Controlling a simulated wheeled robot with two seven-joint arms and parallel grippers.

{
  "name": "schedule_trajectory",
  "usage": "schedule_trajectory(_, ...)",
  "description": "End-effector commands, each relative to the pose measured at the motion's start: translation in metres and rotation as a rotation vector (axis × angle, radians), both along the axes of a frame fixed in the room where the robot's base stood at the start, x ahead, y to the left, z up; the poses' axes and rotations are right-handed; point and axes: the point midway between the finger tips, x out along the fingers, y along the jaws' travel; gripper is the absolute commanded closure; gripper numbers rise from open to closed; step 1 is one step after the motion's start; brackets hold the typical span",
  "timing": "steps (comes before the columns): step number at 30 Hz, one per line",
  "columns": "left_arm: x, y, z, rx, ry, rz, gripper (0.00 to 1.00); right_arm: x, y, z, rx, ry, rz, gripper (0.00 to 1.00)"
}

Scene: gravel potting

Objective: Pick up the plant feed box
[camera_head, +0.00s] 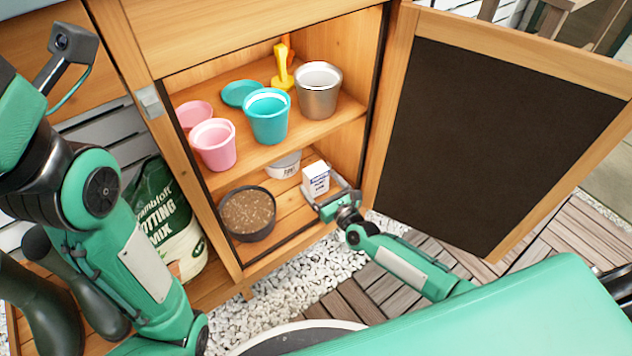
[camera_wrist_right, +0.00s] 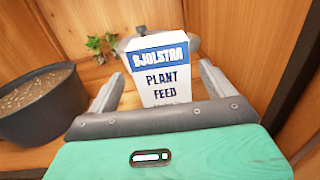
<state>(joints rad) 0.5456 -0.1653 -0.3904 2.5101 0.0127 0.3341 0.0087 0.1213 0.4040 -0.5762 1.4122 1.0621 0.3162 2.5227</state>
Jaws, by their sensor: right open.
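The plant feed box (camera_head: 316,179) is white with a blue band and stands upright on the lower shelf of the open cabinet. In the right wrist view the box (camera_wrist_right: 161,72) faces me with its label, and its lower part is hidden behind my gripper's body. My right gripper (camera_head: 326,192) is open at the front of the box. Its two fingers reach along the left and right sides of the box, with visible gaps in the right wrist view (camera_wrist_right: 160,82). My left arm shows at the left of the head view, but its gripper is not in view.
A dark bowl of gravel-like material (camera_head: 249,213) stands left of the box. A grey-white container (camera_head: 284,166) is behind it. The cabinet door (camera_head: 490,130) stands open at right.

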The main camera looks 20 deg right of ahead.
Motion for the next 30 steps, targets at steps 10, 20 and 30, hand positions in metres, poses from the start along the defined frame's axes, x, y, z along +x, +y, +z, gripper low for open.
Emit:
schedule_trajectory(10,-0.002,-0.001,-0.020,-0.006,0.000,0.001,1.00,0.035,0.008,-0.006,0.003,-0.003,-0.001,0.15)
schedule_trajectory(20,-0.007,-0.002,-0.016,-0.011,-0.016,-0.003,1.00,0.051,0.012,-0.002,-0.001,-0.001,0.000,0.15)
schedule_trajectory(30,-0.006,-0.001,-0.017,-0.016,-0.012,-0.008,1.00,0.051,0.012,-0.002,0.001,-0.002,0.000,0.68)
